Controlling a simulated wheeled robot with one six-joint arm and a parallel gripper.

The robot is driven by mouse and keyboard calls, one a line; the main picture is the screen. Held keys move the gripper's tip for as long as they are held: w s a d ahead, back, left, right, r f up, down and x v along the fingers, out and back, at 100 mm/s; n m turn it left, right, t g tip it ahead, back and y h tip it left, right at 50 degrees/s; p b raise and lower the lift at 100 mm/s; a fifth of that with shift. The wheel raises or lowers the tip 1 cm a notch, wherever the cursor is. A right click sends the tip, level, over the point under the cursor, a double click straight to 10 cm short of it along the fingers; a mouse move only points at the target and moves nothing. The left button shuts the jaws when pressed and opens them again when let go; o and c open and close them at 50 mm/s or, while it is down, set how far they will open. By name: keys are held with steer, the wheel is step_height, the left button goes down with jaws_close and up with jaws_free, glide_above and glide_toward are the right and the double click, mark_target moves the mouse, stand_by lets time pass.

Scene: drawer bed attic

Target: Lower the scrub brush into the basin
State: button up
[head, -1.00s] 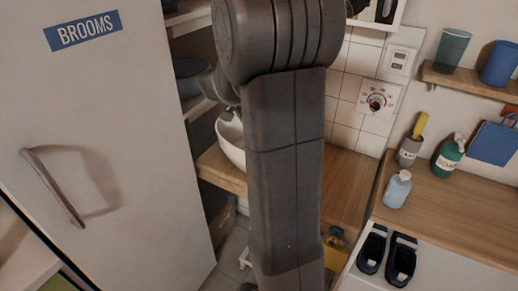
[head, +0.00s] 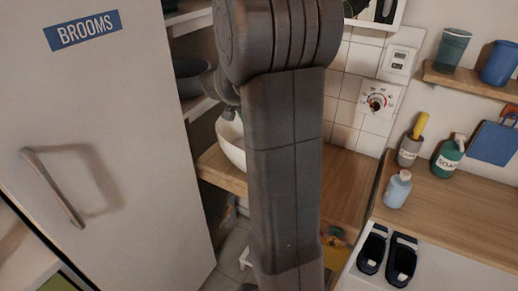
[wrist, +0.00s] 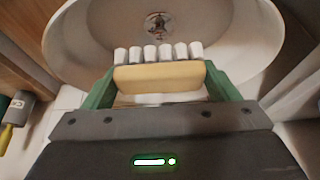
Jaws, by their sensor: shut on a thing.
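The scrub brush (wrist: 158,76) has a pale yellow block and a row of white bristle tufts. In the wrist view it sits between the two green fingers of my gripper (wrist: 160,84), which is shut on it. The white basin (wrist: 235,30) opens out beyond the brush, with a metal drain at its bottom. The brush shows over the near part of the basin; how high it is above the bottom I cannot tell.
The basin stands on a wooden counter (head: 345,185). A cabinet door marked BROOMS (head: 110,150) stands at the left. A soap bottle (head: 447,157), a small pale bottle (head: 397,189) and a cup with a yellow handle (head: 411,147) stand at the right.

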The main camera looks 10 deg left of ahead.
steer(key=shift+f+b, duration=4.3)
steer(key=shift+f, duration=0.85)
steer(key=shift+f+b, duration=1.75)
steer(key=shift+f, duration=0.35)
steer(key=o, duration=0.9)
steer(key=p+v, duration=0.2)
steer(key=v, duration=1.1)
steer(key=shift+s+r+p, duration=0.2)
steer(key=shift+r+p, duration=0.1)
steer(key=shift+p, duration=0.05)
steer(key=b+x, duration=0.2)
steer(key=x, duration=1.1)
steer(key=shift+w+f+b, duration=0.15)
steer(key=shift+f+b, duration=0.15)
steer(key=shift+b, duration=0.1)
steer(key=shift+r, duration=0.25)
